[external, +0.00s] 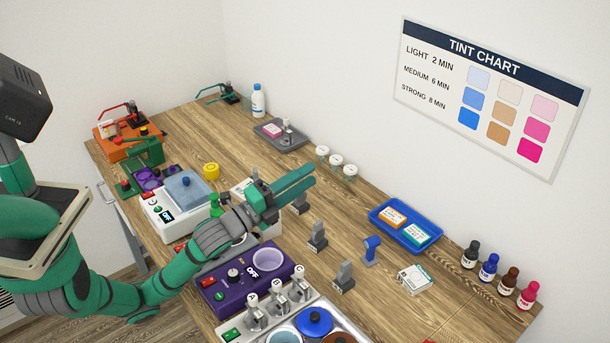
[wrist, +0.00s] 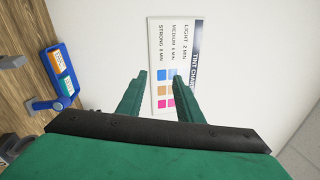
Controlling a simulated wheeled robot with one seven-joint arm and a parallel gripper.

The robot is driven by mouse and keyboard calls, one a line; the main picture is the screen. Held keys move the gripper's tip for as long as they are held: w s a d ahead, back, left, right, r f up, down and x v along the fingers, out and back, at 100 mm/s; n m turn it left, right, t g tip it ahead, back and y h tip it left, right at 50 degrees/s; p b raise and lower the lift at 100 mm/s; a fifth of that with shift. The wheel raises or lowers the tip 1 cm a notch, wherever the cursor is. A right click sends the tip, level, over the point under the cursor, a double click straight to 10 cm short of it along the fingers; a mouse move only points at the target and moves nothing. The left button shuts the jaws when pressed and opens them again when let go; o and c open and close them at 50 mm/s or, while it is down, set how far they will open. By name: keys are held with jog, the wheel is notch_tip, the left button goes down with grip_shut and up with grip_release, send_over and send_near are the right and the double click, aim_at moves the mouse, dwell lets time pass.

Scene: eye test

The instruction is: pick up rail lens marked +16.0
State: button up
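No marking +16.0 is readable in either view, so I cannot tell which thing is the rail lens. Small grey stands (external: 317,238) and (external: 345,277) are on the bench in the external view, with another partly behind my gripper. A blue stand (external: 371,250) is to their right; it also shows at the left of the wrist view (wrist: 40,103). My gripper (external: 311,175) is raised above the bench, left of and beyond these stands in the picture. In the wrist view its green fingers (wrist: 159,75) are apart with nothing between them, facing the wall.
A blue tray (external: 377,222) with two small boxes is near the wall. A white box (external: 414,279) and several bottles (external: 489,267) are at right. A tint chart (external: 405,85) hangs on the wall.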

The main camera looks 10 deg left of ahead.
jog(key=s+d+f+m+g, duration=0.2)
jog(key=d+f+m, duration=0.1)
jog(key=f+m, duration=0.15)
jog(key=m+g+y, duration=0.1)
jog(key=m+y, duration=0.6)
jog(key=m, duration=0.3)
send_near(315, 226)
jog(key=shift+n, duration=0.25)
jog(key=x, duration=1.1)
jog(key=shift+w+d+f, duration=0.1)
jog(key=shift+w+f, duration=0.2)
jog(key=shift+f, duration=0.05)
grip_shut()
